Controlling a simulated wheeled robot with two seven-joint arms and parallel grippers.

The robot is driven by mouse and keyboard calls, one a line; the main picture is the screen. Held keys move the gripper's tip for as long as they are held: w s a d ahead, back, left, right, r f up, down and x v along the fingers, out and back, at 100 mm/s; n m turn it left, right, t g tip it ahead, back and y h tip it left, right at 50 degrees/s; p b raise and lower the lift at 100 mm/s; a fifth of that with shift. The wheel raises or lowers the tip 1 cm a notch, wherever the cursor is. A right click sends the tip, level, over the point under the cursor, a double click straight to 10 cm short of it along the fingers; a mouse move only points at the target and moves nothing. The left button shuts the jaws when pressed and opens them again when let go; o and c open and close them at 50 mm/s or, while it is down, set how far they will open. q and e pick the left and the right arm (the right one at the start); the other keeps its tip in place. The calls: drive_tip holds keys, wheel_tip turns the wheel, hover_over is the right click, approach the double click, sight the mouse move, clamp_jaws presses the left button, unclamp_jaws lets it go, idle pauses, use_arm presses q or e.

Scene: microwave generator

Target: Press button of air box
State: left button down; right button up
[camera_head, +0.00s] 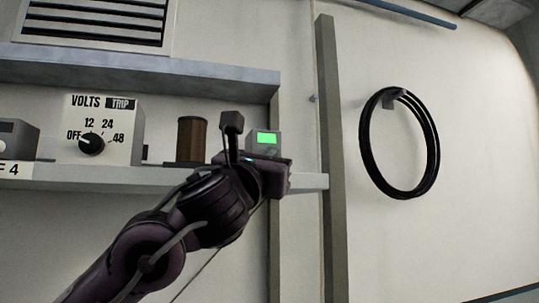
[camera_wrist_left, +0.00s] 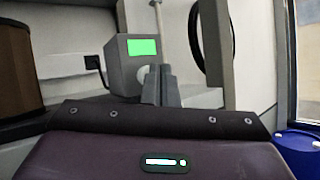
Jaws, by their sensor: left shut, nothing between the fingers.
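The air box is a small grey box with a lit green screen (camera_head: 267,138). It stands at the right end of the shelf in the head view, its lower part hidden by my left gripper. In the left wrist view the air box (camera_wrist_left: 122,70) stands just beyond my gripper, with a pale round knob or button (camera_wrist_left: 148,91) low on its front. My left gripper (camera_wrist_left: 166,92) is shut and empty, its tips close in front of the box and beside that round part. I cannot tell whether they touch. My right gripper is in neither view.
A brown cylinder (camera_head: 191,139) and a voltage dial box (camera_head: 104,130) stand left on the shelf (camera_head: 312,181). A vertical post (camera_head: 331,160) is to the right. A black cable coil (camera_head: 372,152) hangs on the wall. A blue object (camera_wrist_left: 300,152) shows lower right in the wrist view.

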use_arm(q)
drive_tip(key=shift+w+a, duration=0.1)
drive_tip(key=shift+w, duration=0.1)
idle(0.4)
drive_tip(key=shift+s+d+b, duration=0.3)
drive_tip(key=shift+s+b, duration=0.1)
drive_tip(key=shift+s, duration=0.45)
drive_tip(key=shift+s, duration=0.1)
drive_tip(key=s, duration=0.2)
drive_tip(key=s+d+b, duration=0.1)
drive_tip(key=s+d, duration=0.1)
drive_tip(key=s, duration=0.1)
drive_tip(key=shift+s, duration=0.3)
